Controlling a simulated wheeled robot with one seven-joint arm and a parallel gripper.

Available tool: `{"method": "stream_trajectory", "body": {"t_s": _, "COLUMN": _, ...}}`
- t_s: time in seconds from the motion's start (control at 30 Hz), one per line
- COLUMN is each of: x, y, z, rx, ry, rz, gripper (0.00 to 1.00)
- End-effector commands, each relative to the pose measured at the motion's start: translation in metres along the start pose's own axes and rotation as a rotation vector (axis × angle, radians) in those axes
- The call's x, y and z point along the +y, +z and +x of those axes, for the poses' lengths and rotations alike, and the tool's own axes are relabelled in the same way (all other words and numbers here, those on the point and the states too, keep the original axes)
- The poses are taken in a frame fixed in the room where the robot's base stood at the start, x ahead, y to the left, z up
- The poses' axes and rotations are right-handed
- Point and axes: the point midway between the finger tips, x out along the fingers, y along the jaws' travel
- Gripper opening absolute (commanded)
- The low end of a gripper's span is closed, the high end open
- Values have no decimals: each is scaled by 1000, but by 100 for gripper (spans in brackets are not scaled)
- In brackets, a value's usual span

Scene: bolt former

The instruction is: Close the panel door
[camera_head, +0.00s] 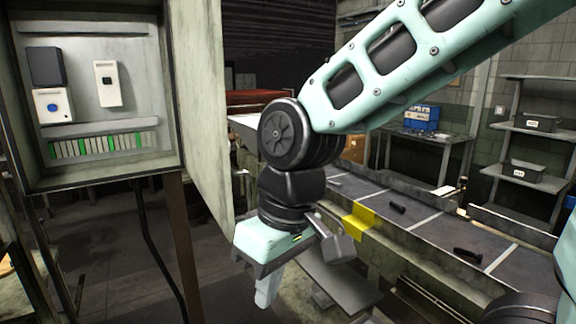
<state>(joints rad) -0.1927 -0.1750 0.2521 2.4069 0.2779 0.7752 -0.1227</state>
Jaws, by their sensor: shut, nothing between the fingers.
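The panel door (200,95) is a grey-green metal leaf, hinged on the right side of the electrical panel (174,120). It stands open, swung out toward me, so the inside of the panel shows. My gripper (266,296) points down at the lower middle, to the right of the door's lower corner. Its fingers are close together with nothing seen between them. In the picture it appears apart from the door; the depth between them is hard to tell. My wrist and forearm reach in from the upper right.
Inside the panel are switch boxes (53,106) and a terminal strip (103,145). A conveyor (430,235) with dark bolts (467,255) runs behind my arm to the right. Shelves (526,130) and a table with a blue box (421,117) stand farther back. A dark cable (152,245) hangs below the panel.

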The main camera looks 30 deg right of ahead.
Motion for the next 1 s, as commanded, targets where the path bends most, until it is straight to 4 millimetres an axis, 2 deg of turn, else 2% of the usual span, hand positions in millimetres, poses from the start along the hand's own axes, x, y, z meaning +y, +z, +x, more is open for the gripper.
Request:
{"method": "stream_trajectory", "body": {"t_s": 0.27, "x": 50, "y": -43, "z": -68, "rx": 147, "ry": -67, "rz": 201, "gripper": 0}}
{"method": "stream_trajectory", "body": {"t_s": 0.4, "x": 84, "y": -58, "z": -115, "rx": 249, "ry": -104, "rz": 304, "gripper": 0}}
{"method": "stream_trajectory", "body": {"t_s": 0.5, "x": 110, "y": -64, "z": -153, "rx": 335, "ry": -124, "rz": 370, "gripper": 0}}
{"method": "stream_trajectory", "body": {"t_s": 0.63, "x": 136, "y": -64, "z": -194, "rx": 427, "ry": -142, "rz": 430, "gripper": 0}}
{"method": "stream_trajectory", "body": {"t_s": 0.7, "x": 142, "y": -64, "z": -202, "rx": 450, "ry": -146, "rz": 441, "gripper": 0}}
{"method": "stream_trajectory", "body": {"t_s": 0.77, "x": 144, "y": -65, "z": -203, "rx": 457, "ry": -148, "rz": 444, "gripper": 0}}
{"method": "stream_trajectory", "body": {"t_s": 1.0, "x": 141, "y": -80, "z": -174, "rx": 451, "ry": -152, "rz": 445, "gripper": 0}}
